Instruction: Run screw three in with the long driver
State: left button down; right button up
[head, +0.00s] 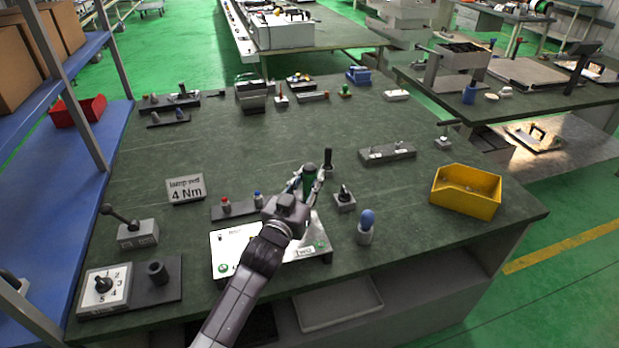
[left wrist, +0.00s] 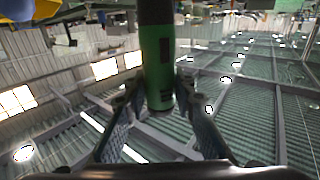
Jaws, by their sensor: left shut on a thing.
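My left gripper (head: 308,183) is shut on a green and black driver (head: 309,177). I cannot make out screw three or the driver's tip. My right gripper is not in view.
A blue-handled tool (head: 366,219) stands in a grey holder right of the panel. A grey block (head: 344,203) with a black knob is close to the gripper. A rack (head: 240,209), a 4 Nm sign (head: 187,188), a numbered dial (head: 103,287) and a yellow bin (head: 465,189) stand around.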

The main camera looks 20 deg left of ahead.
aim_at(310, 167)
pick_arm(q)
jog(key=shift+f, duration=0.4)
dwell(0.9)
notch_tip(310, 167, up, 6)
jog(key=p, duration=0.5)
jog(key=shift+f, duration=0.2)
jog(key=shift+f, duration=0.15)
